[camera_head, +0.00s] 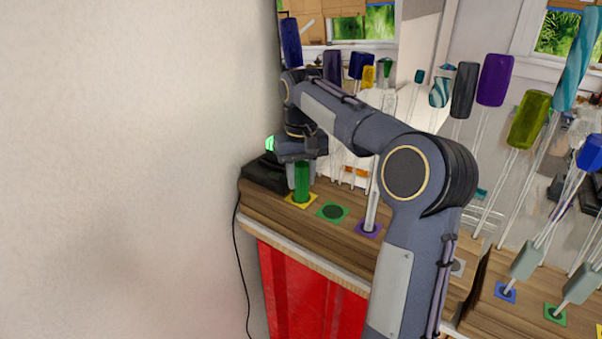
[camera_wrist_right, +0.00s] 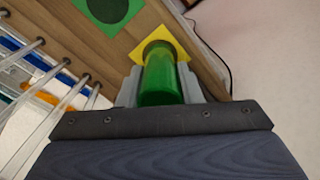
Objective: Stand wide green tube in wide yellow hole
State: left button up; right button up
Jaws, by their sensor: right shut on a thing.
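The wide green tube (camera_head: 302,182) stands upright over the yellow-marked hole (camera_head: 301,201) near the left end of the wooden shelf (camera_head: 340,243). In the right wrist view the green tube (camera_wrist_right: 160,78) lies between the two grey fingers, and its far end meets the dark hole in the yellow square (camera_wrist_right: 183,50). Whether its end is inside the hole or only above it, I cannot tell. My right gripper (camera_head: 300,176) is shut on the tube. My left gripper is not in view.
A green-marked hole (camera_head: 332,212) beside it is empty. A clear rod stands at the purple-marked hole (camera_head: 369,229). Several coloured-top glass rods stand to the right. A black box (camera_head: 264,176) and a wall are close on the left.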

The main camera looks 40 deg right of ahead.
jog(key=shift+f, duration=0.45)
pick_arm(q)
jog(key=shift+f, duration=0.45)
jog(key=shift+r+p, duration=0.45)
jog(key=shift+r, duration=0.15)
pick_arm(e)
jog(key=shift+r, duration=0.1)
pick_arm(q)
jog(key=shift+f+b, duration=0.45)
pick_arm(e)
jog(key=shift+f, duration=0.7)
jog(key=o, duration=0.7)
